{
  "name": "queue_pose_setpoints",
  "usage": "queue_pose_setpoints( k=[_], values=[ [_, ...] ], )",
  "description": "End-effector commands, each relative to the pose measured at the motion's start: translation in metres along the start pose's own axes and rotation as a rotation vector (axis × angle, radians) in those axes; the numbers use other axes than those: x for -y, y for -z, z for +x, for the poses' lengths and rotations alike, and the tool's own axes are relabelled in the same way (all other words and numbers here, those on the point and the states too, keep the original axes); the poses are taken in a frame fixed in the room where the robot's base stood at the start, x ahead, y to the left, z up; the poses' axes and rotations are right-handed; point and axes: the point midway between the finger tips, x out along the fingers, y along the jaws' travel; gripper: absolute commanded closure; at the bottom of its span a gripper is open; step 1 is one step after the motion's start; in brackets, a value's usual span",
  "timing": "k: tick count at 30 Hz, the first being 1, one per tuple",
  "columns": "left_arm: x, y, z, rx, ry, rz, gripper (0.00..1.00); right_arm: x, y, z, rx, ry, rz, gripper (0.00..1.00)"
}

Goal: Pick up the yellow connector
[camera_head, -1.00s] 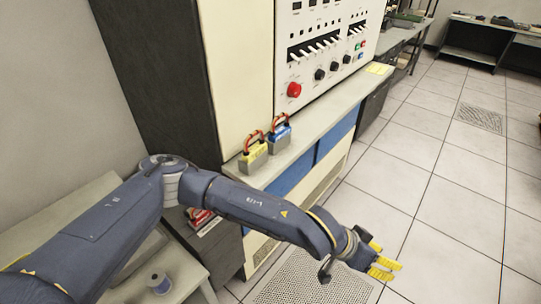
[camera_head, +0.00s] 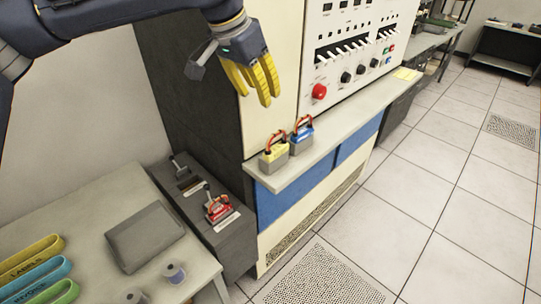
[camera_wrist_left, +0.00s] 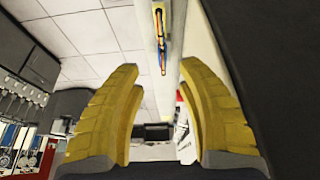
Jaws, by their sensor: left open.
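The yellow connector (camera_head: 273,158) is a yellow and grey block with a red looped handle. It stands upright on the narrow ledge of the cabinet in the head view. A similar blue connector (camera_head: 302,138) stands just right of it. My left gripper (camera_head: 256,98) has yellow fingers pointing down, above and slightly left of the yellow connector, apart from it. In the left wrist view its fingers (camera_wrist_left: 160,115) are spread with nothing between them. My right gripper is not in view.
The control panel (camera_head: 350,45) rises behind the ledge (camera_head: 350,125). A dark low unit (camera_head: 200,215) with a red-handled part stands left of it. A table (camera_head: 80,210) at lower left holds a grey case, spools and coloured loops. The tiled floor at right is open.

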Motion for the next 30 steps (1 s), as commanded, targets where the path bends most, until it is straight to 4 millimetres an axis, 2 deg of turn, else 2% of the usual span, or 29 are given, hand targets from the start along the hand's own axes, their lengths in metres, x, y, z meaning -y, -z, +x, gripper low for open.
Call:
queue_pose_setpoints(
  k=[2, 5, 15, 21, 30],
  values=[
    [0.002, -0.001, -0.004, 0.003, -0.002, 0.001, 0.63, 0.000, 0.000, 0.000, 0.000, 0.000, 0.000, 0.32],
    [0.002, -0.002, 0.004, 0.006, -0.004, 0.002, 0.63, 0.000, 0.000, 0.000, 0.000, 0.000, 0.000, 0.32],
    [0.001, -0.002, 0.067, 0.007, -0.006, 0.000, 0.63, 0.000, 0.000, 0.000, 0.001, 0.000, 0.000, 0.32],
    [0.001, -0.001, 0.096, 0.005, -0.005, 0.000, 0.63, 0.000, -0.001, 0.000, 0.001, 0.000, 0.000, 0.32],
    [0.002, -0.001, 0.113, 0.003, -0.002, 0.001, 0.63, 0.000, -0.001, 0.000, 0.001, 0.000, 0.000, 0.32]
  ],
)
